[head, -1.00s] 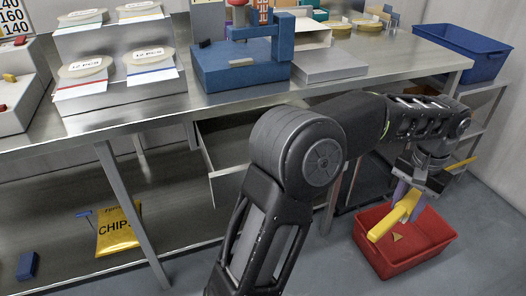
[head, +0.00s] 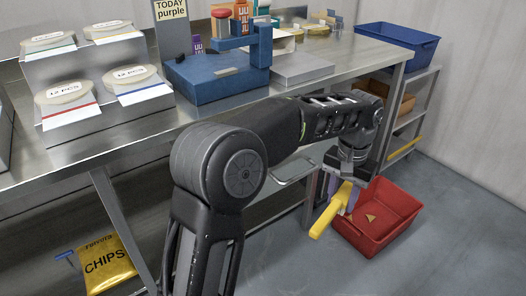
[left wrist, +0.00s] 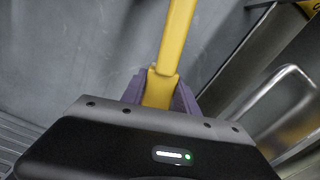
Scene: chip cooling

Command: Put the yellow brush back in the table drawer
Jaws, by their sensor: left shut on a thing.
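The yellow brush (head: 330,213) hangs tilted from my left gripper (head: 343,186), near the left side of the red crate in the head view. My left gripper is shut on it. In the left wrist view, the yellow brush (left wrist: 176,38) sits between the purple fingers of the left gripper (left wrist: 160,90) and runs up out of the picture. The table drawer is mostly hidden behind my left arm; a drawer handle (head: 292,172) seems to show under the tabletop. How far the drawer is open cannot be told. My right gripper is not in view.
The red crate (head: 408,213) stands on the floor with a small tan piece (head: 370,218) in it. The steel table (head: 140,135) bears a blue press (head: 215,85) and lidded tubs. Floor at right is clear.

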